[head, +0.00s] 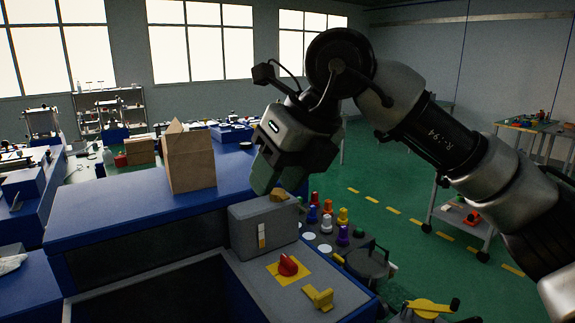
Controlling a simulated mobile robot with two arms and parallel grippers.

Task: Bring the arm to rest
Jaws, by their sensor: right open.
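My right arm comes in from the right edge of the head view, and its gripper (283,165) hangs over the blue bench near its right end. The gripper points down and to the left, with its fingers just above and behind a grey box (262,227) on the bench. The fingers look close to the box, but I cannot tell whether they touch it. I see nothing held in the fingers. My left gripper is not in view.
A cardboard box (189,160) stands on the blue bench (120,212) left of the gripper. A red knob (288,265) and a yellow lever (319,298) sit in front of the grey box. Several coloured pegs (327,219) stand to the right. Green floor lies open beyond.

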